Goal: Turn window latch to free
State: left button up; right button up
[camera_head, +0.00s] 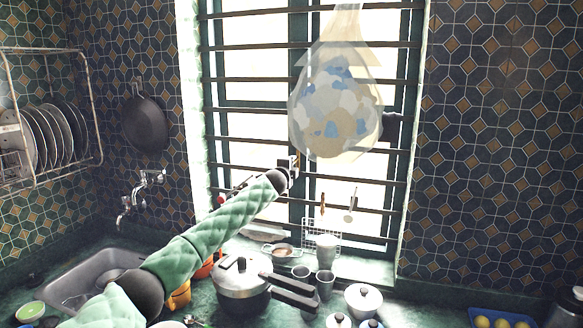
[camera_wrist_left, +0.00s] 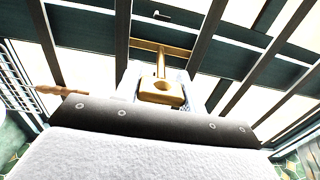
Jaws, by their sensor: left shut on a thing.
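The brass window latch (camera_wrist_left: 161,92) shows in the left wrist view, with its stem running up to a brass crosspiece on the dark green window frame (camera_wrist_left: 85,30). My left gripper (camera_wrist_left: 163,88) is shut on the latch's rounded end, with a pale finger on either side of it. In the head view my left arm reaches up from the lower left, and the left gripper (camera_head: 293,165) is at the window's middle upright, in front of the bars. The latch is too small and too covered by my gripper to make out there. My right gripper is not in view.
A clear bag of blue and tan pieces (camera_head: 335,112) hangs just above and right of my gripper. Horizontal bars cross the window. Below stand a lidded steel pot (camera_head: 241,277), cups and a wire rack. A wooden-handled utensil (camera_wrist_left: 58,90) hangs beside the gripper.

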pick_arm(q)
jog(key=o, duration=1)
jog(key=shift+s+a+f, duration=0.1)
jog(key=shift+s, duration=0.2)
jog(key=shift+b+v, duration=1.7)
jog(key=shift+v, duration=1.85)
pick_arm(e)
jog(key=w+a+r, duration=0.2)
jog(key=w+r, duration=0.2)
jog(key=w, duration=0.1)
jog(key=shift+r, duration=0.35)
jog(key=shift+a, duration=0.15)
